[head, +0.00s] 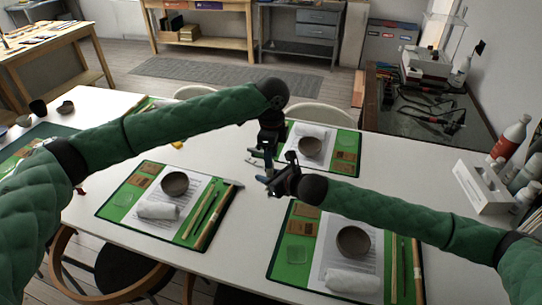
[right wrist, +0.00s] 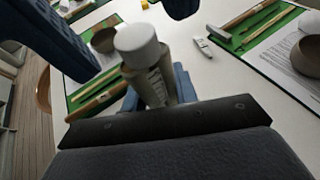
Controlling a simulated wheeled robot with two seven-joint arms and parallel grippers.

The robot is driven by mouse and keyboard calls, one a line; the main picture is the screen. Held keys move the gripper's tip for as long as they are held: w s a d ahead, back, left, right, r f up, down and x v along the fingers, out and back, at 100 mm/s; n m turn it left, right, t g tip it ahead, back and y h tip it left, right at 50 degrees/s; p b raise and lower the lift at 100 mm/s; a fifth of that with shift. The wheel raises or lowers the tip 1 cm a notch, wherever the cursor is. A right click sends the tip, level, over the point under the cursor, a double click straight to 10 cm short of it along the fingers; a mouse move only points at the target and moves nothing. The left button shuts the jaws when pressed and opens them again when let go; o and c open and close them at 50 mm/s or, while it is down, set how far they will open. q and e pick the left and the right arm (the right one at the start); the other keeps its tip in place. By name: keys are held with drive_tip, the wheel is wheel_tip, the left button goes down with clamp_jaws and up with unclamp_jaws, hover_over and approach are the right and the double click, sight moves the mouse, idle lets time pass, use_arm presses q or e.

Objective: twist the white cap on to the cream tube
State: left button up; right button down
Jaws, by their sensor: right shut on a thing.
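The cream tube (right wrist: 150,88) stands up between the blue fingers of my right gripper (right wrist: 158,92), which is shut on it. The white cap (right wrist: 138,46) sits at the tube's top end; I cannot tell how tightly. In the head view my right gripper (head: 268,180) is over the middle of the table, and the tube and cap are too small to make out. My left gripper (head: 256,158) is just above and beyond it. Its blue fingers show apart on either side of the cap in the right wrist view, not visibly touching it.
The white table (head: 240,225) carries several green mats (head: 122,205) with grey bowls (head: 174,184), rolled white cloths (head: 158,211) and wooden tools. A white box (head: 484,186) and bottles (head: 515,135) stand at the right edge.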

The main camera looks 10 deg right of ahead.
use_arm(q)
drive_tip(key=shift+r, duration=1.85)
drive_tip(key=r+n, duration=0.2)
drive_tip(key=n, duration=0.1)
drive_tip(key=r+n, duration=0.1)
drive_tip(key=shift+w+a+r, duration=0.15)
drive_tip(key=shift+w+a, duration=0.1)
drive_tip(key=shift+a, duration=0.1)
drive_tip(key=n, duration=0.4)
drive_tip(key=shift+s+d+n, duration=0.15)
drive_tip(key=shift+d+n, duration=0.05)
drive_tip(key=shift+n, duration=0.1)
